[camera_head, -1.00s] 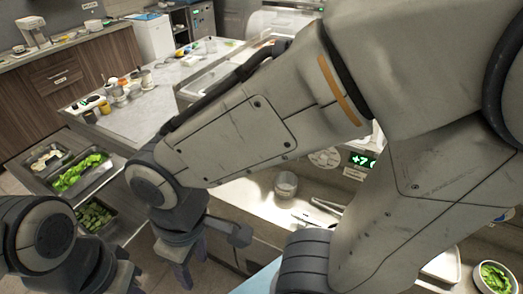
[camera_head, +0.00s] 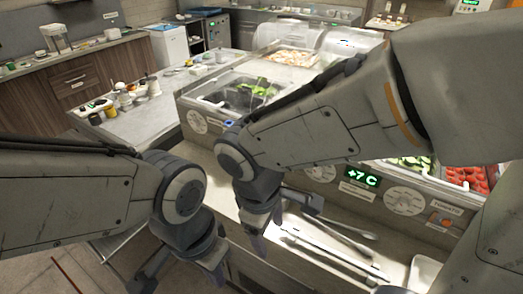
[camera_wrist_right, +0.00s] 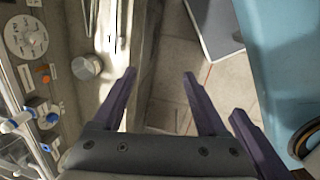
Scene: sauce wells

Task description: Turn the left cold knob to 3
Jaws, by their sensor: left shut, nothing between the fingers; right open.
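A round pale dial knob (camera_head: 197,121) is at the left end of the counter's front panel. A second dial (camera_head: 320,172) sits left of the green "+7 C" display, partly behind my right arm. A third dial (camera_head: 405,200) is right of the display. Their settings are too small to read, and I cannot tell which is the cold knob. My left gripper (camera_head: 213,262) is shut and empty, below the leftmost dial and apart from it. My right gripper (camera_head: 266,232) is open and empty in front of the counter. In the right wrist view its fingers (camera_wrist_right: 160,76) are spread, with a dial (camera_wrist_right: 25,38) at upper left.
The green display (camera_head: 362,178) and an orange switch (camera_head: 433,218) are on the panel. Tongs (camera_head: 345,235) lie on the ledge below. A silver cup (camera_wrist_right: 86,67) stands beside the panel. Food wells (camera_head: 240,92) are above. My right arm crosses in front of the panel.

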